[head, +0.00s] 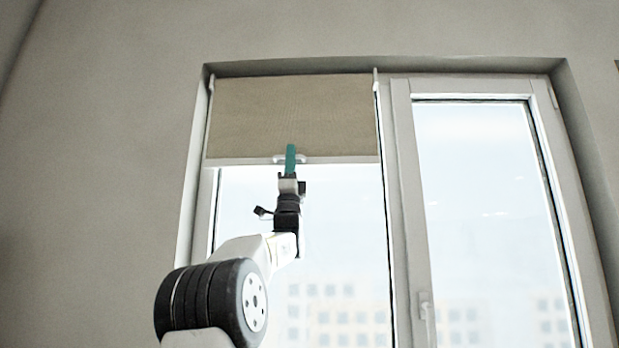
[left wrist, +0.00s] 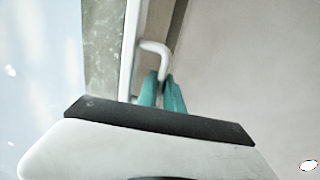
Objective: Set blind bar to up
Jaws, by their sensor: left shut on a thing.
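The beige roller blind (head: 290,115) covers the upper part of the left window pane in the head view. The white blind bar (head: 340,159) runs along its lower edge, with a small handle at its middle. My left gripper (head: 290,158) has teal fingers and reaches up to this handle from below. In the left wrist view the teal fingers (left wrist: 162,95) are shut on the curved white handle (left wrist: 158,50), which sticks out from the bar (left wrist: 130,60). The fingers hide part of the handle. My right gripper is not in view.
The right window sash (head: 480,200) has a handle (head: 424,305) low on its left side. The window recess (head: 390,66) and grey wall (head: 110,140) surround the frame. The space in front of the glass below the blind is clear apart from my left arm.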

